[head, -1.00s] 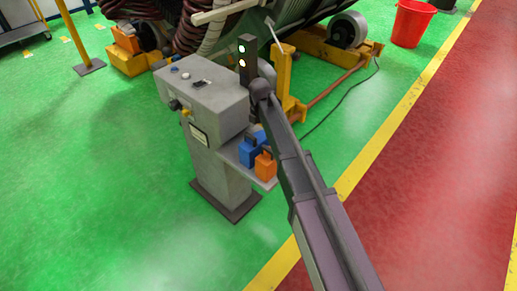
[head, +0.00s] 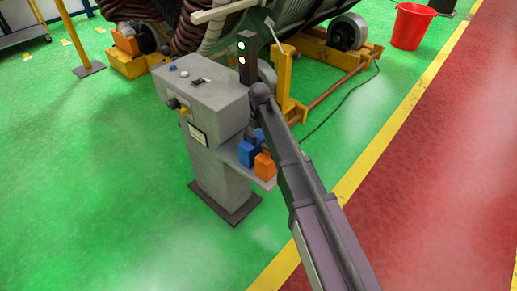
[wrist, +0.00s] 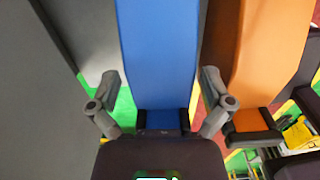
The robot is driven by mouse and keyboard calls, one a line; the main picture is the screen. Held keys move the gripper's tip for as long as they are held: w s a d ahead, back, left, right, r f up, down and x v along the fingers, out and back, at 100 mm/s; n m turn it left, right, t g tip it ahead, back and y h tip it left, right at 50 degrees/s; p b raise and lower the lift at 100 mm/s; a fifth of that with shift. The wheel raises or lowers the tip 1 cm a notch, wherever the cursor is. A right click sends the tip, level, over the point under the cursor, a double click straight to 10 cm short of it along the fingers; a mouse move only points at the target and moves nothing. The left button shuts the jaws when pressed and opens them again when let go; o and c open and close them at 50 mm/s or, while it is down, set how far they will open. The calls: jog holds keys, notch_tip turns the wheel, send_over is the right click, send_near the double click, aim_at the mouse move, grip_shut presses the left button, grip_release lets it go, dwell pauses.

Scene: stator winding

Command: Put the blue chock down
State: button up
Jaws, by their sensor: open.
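The blue chock (head: 248,153) stands on the small side shelf (head: 234,153) of a grey control pedestal, next to an orange chock (head: 264,167). In the wrist view the blue chock (wrist: 157,50) runs up the middle, with a dark part at its near end. My gripper (wrist: 160,78) is open, with one finger on each side of the blue chock and gaps visible beside it. The orange chock (wrist: 262,50) is to the right of the right finger. In the head view my arm hides the gripper. A further blue patch (head: 260,135) shows behind the chock.
The grey pedestal (head: 208,112) carries buttons and a signal light (head: 242,52). Behind it are yellow roller stands (head: 318,50) and the large wound stator. A red bucket (head: 411,25) stands at the upper right.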

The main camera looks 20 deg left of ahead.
aim_at(259, 135)
jog(key=shift+f+b, duration=0.7)
jog(key=shift+f, duration=0.35)
jog(key=c, duration=1.1)
jog(key=shift+o, duration=0.2)
jog(key=shift+r, duration=0.2)
notch_tip(259, 135, up, 10)
jog(key=p, duration=1)
jog(key=shift+f, duration=0.2)
